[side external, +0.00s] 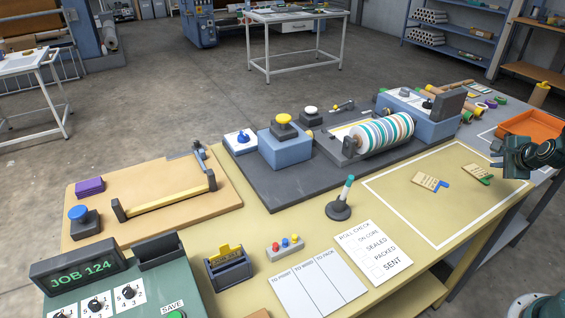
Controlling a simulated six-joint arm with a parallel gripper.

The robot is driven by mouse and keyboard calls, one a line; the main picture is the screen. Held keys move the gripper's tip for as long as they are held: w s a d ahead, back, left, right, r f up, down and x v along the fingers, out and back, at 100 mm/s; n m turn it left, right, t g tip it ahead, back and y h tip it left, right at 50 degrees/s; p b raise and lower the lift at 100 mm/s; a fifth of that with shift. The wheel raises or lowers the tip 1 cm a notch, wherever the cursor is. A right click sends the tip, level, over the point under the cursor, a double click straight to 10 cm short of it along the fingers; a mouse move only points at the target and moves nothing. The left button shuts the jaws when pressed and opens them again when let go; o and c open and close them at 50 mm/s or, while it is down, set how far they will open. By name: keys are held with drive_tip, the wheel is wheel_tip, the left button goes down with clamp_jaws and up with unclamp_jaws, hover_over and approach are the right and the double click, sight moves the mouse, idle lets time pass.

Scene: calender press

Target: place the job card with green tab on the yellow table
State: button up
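The job card with green tab (475,172) is a small tan card lying flat inside the white outline on the yellow table (285,220); its green tab is at the lower right corner. A similar tan card with a blue tab (426,180) lies to its left, apart from it. My dark gripper (496,157) is at the right, just right of the green-tab card and seemingly above the table. It holds nothing that I can see. The view is too small to tell its finger opening.
A press with a striped roll (385,131) stands behind the outlined area. An orange tray (531,127) is at the far right. The outlined area's front is clear.

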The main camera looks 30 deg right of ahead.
drive_tip(key=v, duration=0.6)
idle(0.3)
drive_tip(key=shift+s+r, duration=0.1)
drive_tip(key=shift+s+a+r, duration=0.75)
drive_tip(key=shift+s+r, duration=0.15)
drive_tip(key=shift+r, duration=3.05)
drive_tip(key=w+a+r+n+y, duration=0.1)
drive_tip(key=a+r+n+y, duration=0.15)
drive_tip(key=a+n, duration=0.55)
drive_tip(key=w+a+r+n+y, duration=0.1)
drive_tip(key=a+r+n, duration=0.35)
drive_tip(key=a, duration=0.75)
drive_tip(key=s+a+r+n+g+y, duration=0.2)
drive_tip(key=s+a+r+n, duration=0.1)
drive_tip(key=s+a+n, duration=0.9)
drive_tip(key=shift+s+a+n, duration=0.15)
drive_tip(key=shift+a+n, duration=0.2)
drive_tip(key=shift+a, duration=0.25)
